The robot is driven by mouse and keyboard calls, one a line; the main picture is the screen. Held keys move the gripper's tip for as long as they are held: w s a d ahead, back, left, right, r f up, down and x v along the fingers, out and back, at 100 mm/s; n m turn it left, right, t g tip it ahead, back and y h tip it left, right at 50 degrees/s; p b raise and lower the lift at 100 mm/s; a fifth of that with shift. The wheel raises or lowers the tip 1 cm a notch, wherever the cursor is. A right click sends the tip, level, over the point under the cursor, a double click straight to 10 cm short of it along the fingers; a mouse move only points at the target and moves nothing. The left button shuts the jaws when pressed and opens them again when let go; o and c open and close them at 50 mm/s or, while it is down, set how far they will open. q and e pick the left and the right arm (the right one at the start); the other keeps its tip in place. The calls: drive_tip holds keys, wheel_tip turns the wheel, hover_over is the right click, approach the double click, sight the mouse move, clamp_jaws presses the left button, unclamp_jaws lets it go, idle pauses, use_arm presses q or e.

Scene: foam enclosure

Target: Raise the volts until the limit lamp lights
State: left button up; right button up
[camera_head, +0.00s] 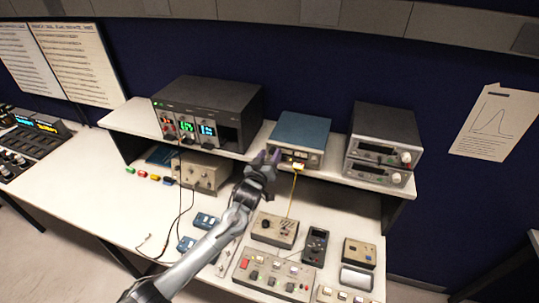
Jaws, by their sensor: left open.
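My left gripper (267,157) is open and empty, at the front edge of the shelf. Its fingertips are close to the left part of the front of a blue-topped instrument (302,132); I cannot tell whether they touch it. That instrument has a small lit yellow panel with a yellow cable hanging from it. To its left, a dark rack unit (222,98) shows red, green and blue lit readouts. To the right, two stacked grey units (382,140) have dark displays and pale knobs. I cannot make out which lamp is the limit lamp. My right gripper is not in view.
The shelf (335,174) stands above a white bench (95,188). Dark cables hang at the left.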

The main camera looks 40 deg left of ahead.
use_arm(q)
drive_tip(key=shift+w, duration=0.1)
clamp_jaws()
idle(0.3)
drive_tip(key=shift+m, duration=0.4)
drive_tip(key=m+p, duration=0.1)
drive_tip(key=m, duration=0.2)
drive_tip(key=shift+m+p, duration=0.8)
drive_tip(key=shift+m, duration=1.6)
